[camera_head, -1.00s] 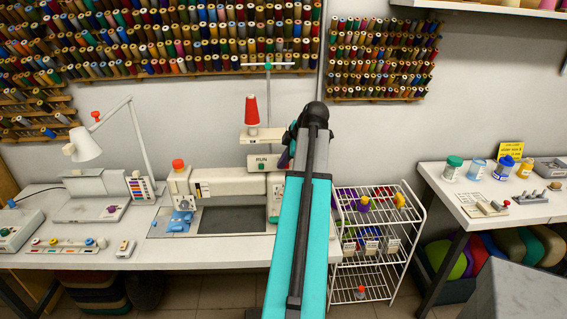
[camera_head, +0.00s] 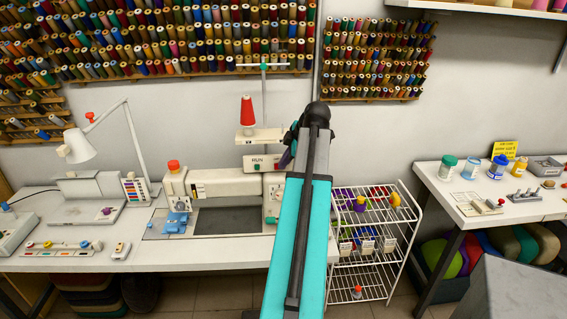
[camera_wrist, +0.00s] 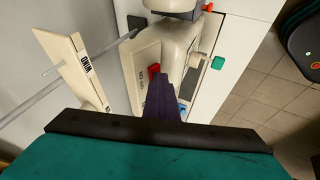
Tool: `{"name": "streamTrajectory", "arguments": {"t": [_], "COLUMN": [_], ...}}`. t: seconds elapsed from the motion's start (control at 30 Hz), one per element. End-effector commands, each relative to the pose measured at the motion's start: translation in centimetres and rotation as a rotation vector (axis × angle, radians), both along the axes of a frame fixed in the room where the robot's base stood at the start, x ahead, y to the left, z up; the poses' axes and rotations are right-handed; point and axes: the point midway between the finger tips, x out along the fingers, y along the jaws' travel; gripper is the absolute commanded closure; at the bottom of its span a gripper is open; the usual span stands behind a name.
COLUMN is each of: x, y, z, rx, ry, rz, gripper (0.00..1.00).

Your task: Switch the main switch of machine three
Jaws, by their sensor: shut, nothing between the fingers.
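The sewing machine (camera_head: 228,184) is a cream machine on the white table, with an orange-red knob at its left end and a RUN sign (camera_head: 258,162) above it. In the wrist view its body (camera_wrist: 182,45) is close by. A red rocker switch (camera_wrist: 154,72) sits on its panel beside small lettering that I cannot read. My gripper (camera_wrist: 163,80) has dark purple fingers, shut and empty. The fingertips overlap the panel just beside the red switch; whether they touch is unclear. A blue part (camera_wrist: 182,108) is partly hidden behind the fingers. My arm hides the machine's right end in the head view.
A green button (camera_wrist: 217,62) and a red knob (camera_wrist: 208,7) are close right of the fingers. The RUN sign plate (camera_wrist: 82,65) and a grey rod stand at left. A white wire rack (camera_head: 372,235) stands right of the table. Another table (camera_head: 515,205) is further right.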

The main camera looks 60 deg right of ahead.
Motion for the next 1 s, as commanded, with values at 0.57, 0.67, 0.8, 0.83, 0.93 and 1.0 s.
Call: {"name": "streamTrajectory", "arguments": {"t": [0.57, 0.67, 0.8, 0.83, 0.93, 1.0], "x": [-1.7, -2.3, -3.0, -3.2, -3.7, -4.1], "y": [3.5, 3.3, 3.5, 3.5, 3.7, 3.8], "z": [1.5, 2.3, 3.6, 3.9, 4.9, 5.6], "rx": [-0.003, -0.006, -0.005, -0.005, -0.004, -0.004], "ry": [0.001, -0.001, -0.002, -0.002, -0.002, -0.002], "rz": [0.003, 0.0, 0.002, 0.002, 0.004, 0.005], "gripper": [1.0, 1.0, 1.0, 1.0, 1.0, 1.0]}}
